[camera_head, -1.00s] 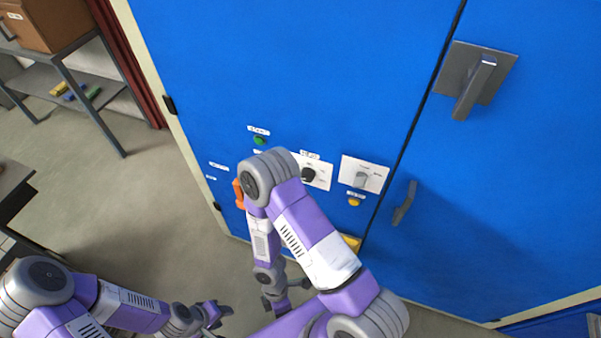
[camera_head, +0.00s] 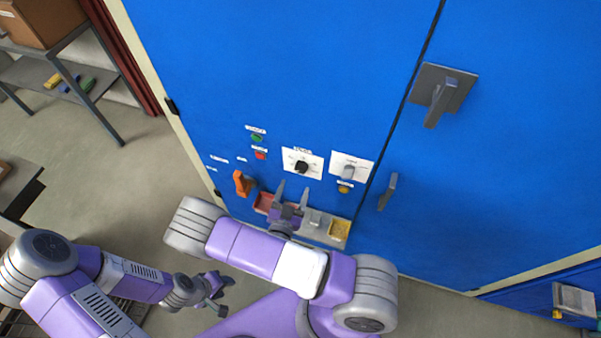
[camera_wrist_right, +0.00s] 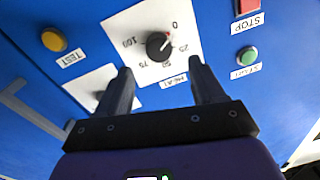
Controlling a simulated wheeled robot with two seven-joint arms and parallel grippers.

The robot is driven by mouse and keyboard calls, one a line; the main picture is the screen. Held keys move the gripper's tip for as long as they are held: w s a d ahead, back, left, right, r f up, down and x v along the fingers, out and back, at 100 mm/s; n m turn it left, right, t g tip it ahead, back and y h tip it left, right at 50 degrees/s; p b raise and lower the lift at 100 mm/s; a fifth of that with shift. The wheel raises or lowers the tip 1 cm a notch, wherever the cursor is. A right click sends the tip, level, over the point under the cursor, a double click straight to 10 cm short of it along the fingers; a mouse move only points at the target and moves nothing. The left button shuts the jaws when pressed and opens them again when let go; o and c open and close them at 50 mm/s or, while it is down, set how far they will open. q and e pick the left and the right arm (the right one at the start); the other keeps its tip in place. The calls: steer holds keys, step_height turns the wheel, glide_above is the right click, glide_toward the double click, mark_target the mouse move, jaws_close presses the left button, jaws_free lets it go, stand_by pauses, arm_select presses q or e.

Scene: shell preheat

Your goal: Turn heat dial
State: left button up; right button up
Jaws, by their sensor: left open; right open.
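The heat dial (camera_head: 301,167) is a black knob on a white plate on the blue cabinet front. In the right wrist view the dial (camera_wrist_right: 158,46) has a scale from 0 to 100 and a red mark pointing close to 0. My right gripper (camera_head: 292,190) is open, its fingers pointing up toward the panel just below the dial. In the right wrist view its fingertips (camera_wrist_right: 160,66) stand apart on either side below the knob, with nothing between them. My left gripper (camera_head: 224,296) is open and empty, low at the left, away from the panel.
Beside the dial are a second dial plate (camera_head: 351,167), a yellow TEST button (camera_head: 344,189), a green START button (camera_head: 257,137) and a red STOP button (camera_head: 261,155). An orange handle (camera_head: 243,183) juts out at left.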

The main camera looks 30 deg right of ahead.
mark_target(300, 171)
steer(key=x, duration=0.6)
steer(key=shift+w+d+f, duration=0.1)
steer(key=shift+d, duration=0.15)
steer(key=c, duration=1.1)
steer(key=shift+o, duration=0.2)
steer(key=shift+m, duration=0.3)
